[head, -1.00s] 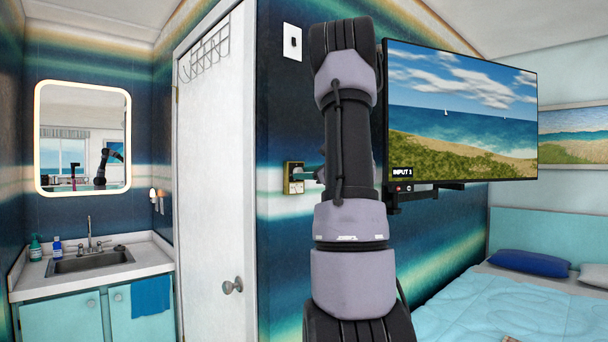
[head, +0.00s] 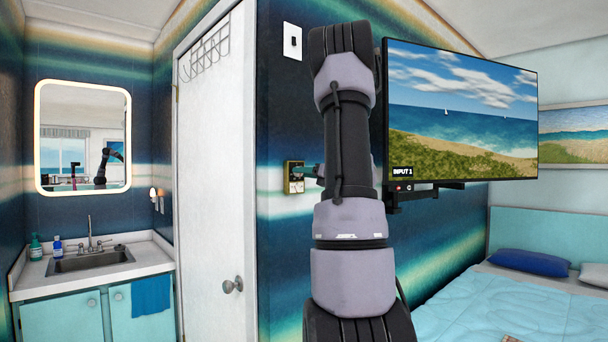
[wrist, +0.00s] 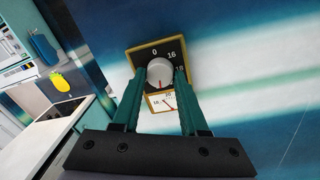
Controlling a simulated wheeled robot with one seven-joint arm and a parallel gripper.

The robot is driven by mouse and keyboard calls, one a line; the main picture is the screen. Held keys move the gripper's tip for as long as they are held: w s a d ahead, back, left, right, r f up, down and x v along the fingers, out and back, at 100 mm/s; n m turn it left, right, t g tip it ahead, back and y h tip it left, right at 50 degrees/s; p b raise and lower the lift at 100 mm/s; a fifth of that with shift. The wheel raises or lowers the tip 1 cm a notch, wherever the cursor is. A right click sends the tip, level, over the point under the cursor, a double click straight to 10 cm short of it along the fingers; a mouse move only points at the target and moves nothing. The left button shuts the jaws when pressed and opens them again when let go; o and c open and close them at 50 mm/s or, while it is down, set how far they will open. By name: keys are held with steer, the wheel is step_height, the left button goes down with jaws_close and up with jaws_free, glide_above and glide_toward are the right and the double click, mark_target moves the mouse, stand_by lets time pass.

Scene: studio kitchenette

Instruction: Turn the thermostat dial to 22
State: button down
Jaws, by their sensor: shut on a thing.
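The thermostat (head: 287,178) is a small yellow-framed box on the striped blue wall, left of my arm in the head view. The wrist view shows its black plate with a round white dial (wrist: 160,73). The numbers 0, 16 and, partly covered, 18 show around the dial, and the rest are hidden. A red mark at the dial's lower edge points down in the picture. Below it is a white gauge (wrist: 155,104) with a red needle; its reading is too small to tell. My gripper (wrist: 160,78) is shut on the dial, one teal finger on each side.
A wall-mounted TV (head: 460,115) stands out just right of my arm. A white door (head: 215,180) is left of the thermostat, with a light switch (head: 292,41) above. A bed (head: 520,300) is at lower right. The wall around the thermostat is clear.

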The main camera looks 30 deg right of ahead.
steer(key=shift+f+m, duration=0.15)
steer(key=shift+m, duration=0.65)
steer(key=shift+c, duration=2.2)
jaws_free()
steer(key=shift+s, duration=0.15)
steer(key=v, duration=1)
steer(key=shift+s, duration=0.3)
